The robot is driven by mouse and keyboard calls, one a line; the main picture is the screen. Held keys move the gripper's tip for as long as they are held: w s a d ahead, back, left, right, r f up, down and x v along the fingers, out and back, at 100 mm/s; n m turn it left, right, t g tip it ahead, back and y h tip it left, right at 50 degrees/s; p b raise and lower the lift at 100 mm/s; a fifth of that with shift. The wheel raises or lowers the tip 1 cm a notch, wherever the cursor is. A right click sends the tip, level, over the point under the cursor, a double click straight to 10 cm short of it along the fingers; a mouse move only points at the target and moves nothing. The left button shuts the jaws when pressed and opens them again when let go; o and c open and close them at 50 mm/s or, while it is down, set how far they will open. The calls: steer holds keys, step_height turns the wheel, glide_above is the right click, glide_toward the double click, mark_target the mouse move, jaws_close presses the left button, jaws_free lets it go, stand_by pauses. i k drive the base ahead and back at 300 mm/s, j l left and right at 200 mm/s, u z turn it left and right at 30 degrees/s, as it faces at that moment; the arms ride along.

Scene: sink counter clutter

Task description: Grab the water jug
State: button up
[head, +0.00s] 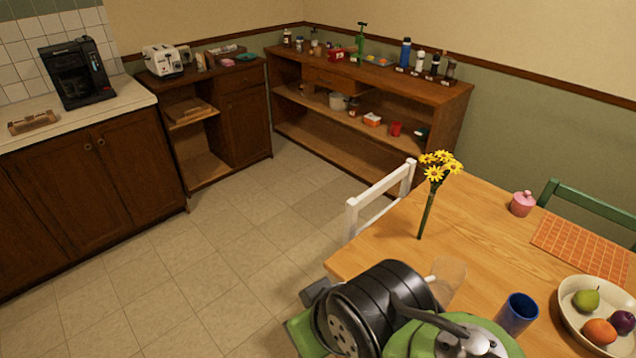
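I cannot make out a water jug for certain. A pale translucent vessel (449,276) stands on the wooden table (478,220), partly hidden behind my black and green arm; I cannot tell whether it is the jug. A blue cup (517,313) stands upright on the table to its right. On the shelf unit at the back, a tall blue bottle (405,52) stands on the top board. My arm fills the bottom middle of the view, but the gripper's fingers do not show.
Yellow flowers (436,170) rise from the table. A fruit bowl (566,312), an orange placemat (580,246) and a pink pot (522,203) are to the right. A white chair (378,194) stands at the table's far left edge. Tiled floor (215,265) is clear at left.

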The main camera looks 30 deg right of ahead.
mark_target(447, 273)
steer(key=z, duration=2.85)
